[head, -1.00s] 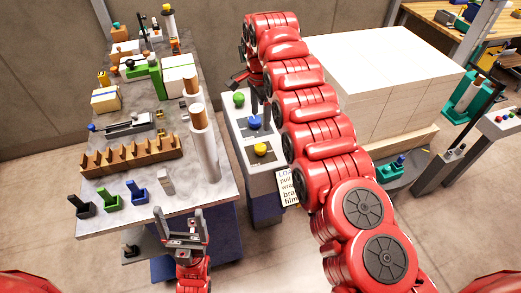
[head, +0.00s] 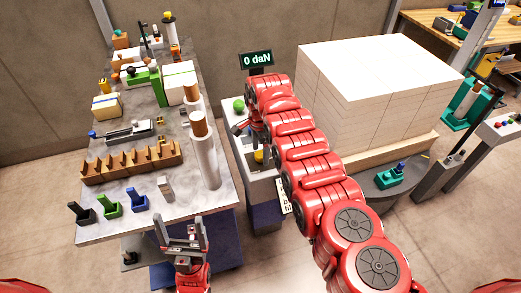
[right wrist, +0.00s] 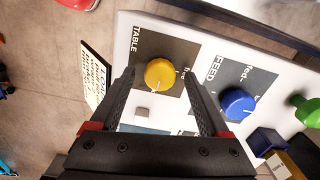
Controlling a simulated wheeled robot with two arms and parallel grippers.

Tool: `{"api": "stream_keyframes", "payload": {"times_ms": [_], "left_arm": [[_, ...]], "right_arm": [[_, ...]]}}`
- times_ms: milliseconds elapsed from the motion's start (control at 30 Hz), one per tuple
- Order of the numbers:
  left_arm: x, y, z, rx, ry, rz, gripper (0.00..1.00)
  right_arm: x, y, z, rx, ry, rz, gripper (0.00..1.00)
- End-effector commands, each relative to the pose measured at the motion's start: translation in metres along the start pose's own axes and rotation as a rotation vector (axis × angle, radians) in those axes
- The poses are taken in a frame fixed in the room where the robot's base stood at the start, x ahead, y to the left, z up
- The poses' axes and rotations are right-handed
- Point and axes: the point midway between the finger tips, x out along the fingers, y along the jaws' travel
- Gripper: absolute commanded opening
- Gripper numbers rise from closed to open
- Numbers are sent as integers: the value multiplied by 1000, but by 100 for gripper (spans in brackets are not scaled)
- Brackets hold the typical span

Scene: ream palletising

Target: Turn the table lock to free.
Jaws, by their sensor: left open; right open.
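The table lock is a yellow knob (right wrist: 160,75) on a dark plate marked TABLE in the right wrist view. A small white mark shows on its lower edge. Lettering to its right is partly hidden by a finger. The knob also shows, partly covered, in the head view (head: 259,156). My right gripper (right wrist: 159,82) is open, with its fingers either side of the knob in that view; I cannot tell whether they touch it. My left gripper (head: 181,224) is open and empty at the front of the grey workbench (head: 100,222).
A blue knob (right wrist: 237,103) marked FEED and a green knob (right wrist: 305,112) sit right of the yellow one. A "0 daN" display (head: 257,60) stands behind the panel. A white stack (head: 375,85) is right of my right arm. A sign (right wrist: 95,75) hangs beside the panel.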

Motion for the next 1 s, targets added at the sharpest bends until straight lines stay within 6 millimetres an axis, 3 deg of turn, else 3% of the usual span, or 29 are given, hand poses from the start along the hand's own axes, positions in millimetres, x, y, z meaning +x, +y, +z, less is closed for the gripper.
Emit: {"api": "stream_keyframes", "payload": {"times_ms": [67, 467, 767, 1000], "left_arm": [[0, 0, 0, 0, 0, 0, 84], [0, 0, 0, 0, 0, 0, 84], [-4, 0, 1, 0, 0, 0, 84], [-17, 1, 3, 0, 0, 0, 84]], "right_arm": [[0, 0, 0, 0, 0, 0, 74], [0, 0, 0, 0, 0, 0, 2], [1, 0, 0, -24, 0, 1, 0], [2, -1, -1, -137, 1, -3, 0]]}}
